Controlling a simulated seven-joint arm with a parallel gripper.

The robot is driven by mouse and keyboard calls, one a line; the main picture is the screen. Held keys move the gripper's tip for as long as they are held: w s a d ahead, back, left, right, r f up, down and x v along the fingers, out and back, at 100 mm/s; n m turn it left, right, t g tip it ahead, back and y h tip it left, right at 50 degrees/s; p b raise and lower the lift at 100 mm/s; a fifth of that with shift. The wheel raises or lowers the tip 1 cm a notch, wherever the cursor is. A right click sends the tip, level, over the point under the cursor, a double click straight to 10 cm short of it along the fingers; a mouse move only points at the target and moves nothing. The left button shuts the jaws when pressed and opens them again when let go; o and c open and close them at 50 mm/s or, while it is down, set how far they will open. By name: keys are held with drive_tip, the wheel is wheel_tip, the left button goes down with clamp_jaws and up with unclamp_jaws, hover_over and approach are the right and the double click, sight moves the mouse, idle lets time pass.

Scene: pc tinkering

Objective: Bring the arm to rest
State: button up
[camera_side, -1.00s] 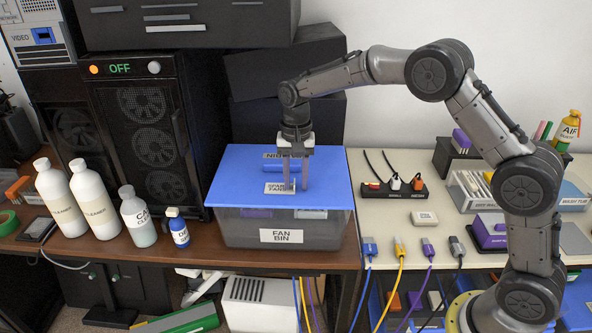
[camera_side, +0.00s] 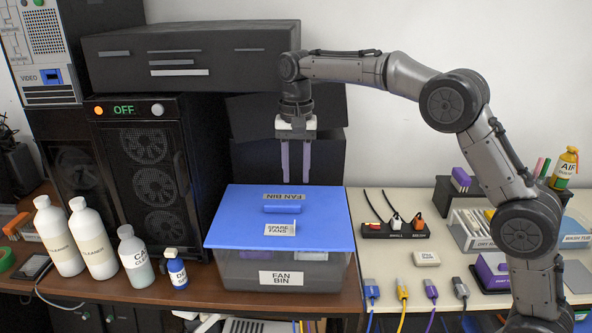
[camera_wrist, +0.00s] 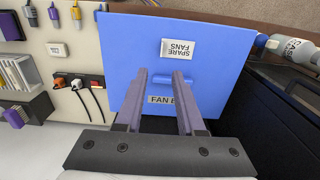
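My gripper (camera_side: 296,162) hangs pointing down in the air above the fan bin (camera_side: 247,272). Its two fingers are apart with nothing between them. The bin's blue lid (camera_side: 240,218) lies on top of the bin, with a blue handle (camera_side: 282,209) and a "SPARE FANS" label (camera_side: 280,229). In the wrist view my gripper (camera_wrist: 161,76) also shows open over the blue lid (camera_wrist: 125,50), clear of the handle.
A dark computer case (camera_side: 150,175) marked OFF and a dark drawer unit (camera_side: 190,60) stand left and behind. White bottles (camera_side: 92,240) stand left of the bin. A power strip (camera_side: 395,230) and several cable plugs (camera_side: 402,290) lie on the pale table to the right.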

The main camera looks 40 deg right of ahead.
drive_tip(key=shift+r, duration=0.1)
drive_tip(key=s+d+r+n+t, duration=0.1)
drive_tip(key=s+d+r+t, duration=0.15)
drive_tip(key=s+r, duration=1.15)
drive_tip(key=s+f+n+t, duration=0.1)
drive_tip(key=s+f+n, duration=0.15)
drive_tip(key=s, duration=0.45)
drive_tip(key=s+f+n+t, duration=0.1)
drive_tip(key=s+f+t, duration=0.15)
drive_tip(key=s, duration=0.45)
drive_tip(key=s+f+n, duration=0.4)
drive_tip(key=s+f, duration=0.1)
drive_tip(key=f, duration=0.5)
drive_tip(key=shift+s+d+f, duration=0.15)
drive_tip(key=shift+s+d, duration=0.05)
drive_tip(key=shift+s, duration=0.15)
drive_tip(key=shift+n, duration=0.25)
